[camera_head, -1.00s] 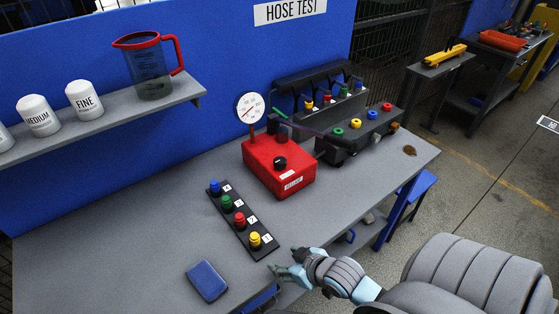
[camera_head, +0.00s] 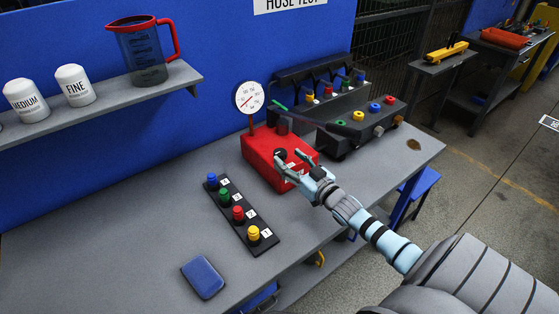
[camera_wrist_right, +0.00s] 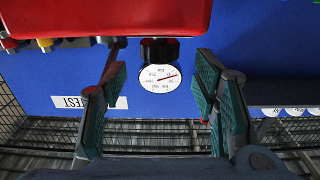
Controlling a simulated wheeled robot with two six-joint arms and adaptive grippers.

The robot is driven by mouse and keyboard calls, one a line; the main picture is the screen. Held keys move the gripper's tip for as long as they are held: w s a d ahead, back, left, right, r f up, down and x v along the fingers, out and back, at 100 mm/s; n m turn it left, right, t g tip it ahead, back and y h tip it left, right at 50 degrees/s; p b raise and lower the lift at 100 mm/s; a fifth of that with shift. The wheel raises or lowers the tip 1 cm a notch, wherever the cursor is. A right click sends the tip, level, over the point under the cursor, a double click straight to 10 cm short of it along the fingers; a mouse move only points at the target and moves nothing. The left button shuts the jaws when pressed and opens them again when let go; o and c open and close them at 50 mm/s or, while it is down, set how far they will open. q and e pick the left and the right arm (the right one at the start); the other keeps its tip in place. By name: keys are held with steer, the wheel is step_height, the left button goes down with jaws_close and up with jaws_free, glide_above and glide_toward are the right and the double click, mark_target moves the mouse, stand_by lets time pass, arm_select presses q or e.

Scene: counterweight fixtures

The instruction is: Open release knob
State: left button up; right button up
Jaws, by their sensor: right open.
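The red box (camera_head: 262,150) stands on the grey bench with a round white dial gauge (camera_head: 249,97) behind it. The right gripper is open and empty at the front of the box. In the right wrist view the picture is turned over: the red box (camera_wrist_right: 110,16) is at the top. A black cylinder, seemingly the knob (camera_wrist_right: 159,51), shows between the open fingers (camera_wrist_right: 158,80), with no visible contact. The gauge (camera_wrist_right: 160,80) shows beyond it. My left gripper is not in view.
A black strip with coloured plugs (camera_head: 238,212) lies left of my right arm. A blue case (camera_head: 203,277) lies nearer. A black rack with coloured fittings (camera_head: 348,138) stands right of the box, with a dark hose by it. The left bench is clear.

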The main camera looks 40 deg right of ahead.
mark_target(285, 155)
steer(key=w, duration=0.4)
steer(key=shift+d+p, duration=0.2)
steer(key=shift+p, duration=0.1)
steer(key=shift+w+a+f, duration=0.1)
steer(key=shift+w+a, duration=0.05)
steer(key=shift+w, duration=0.55)
steer(key=c, duration=1.2)
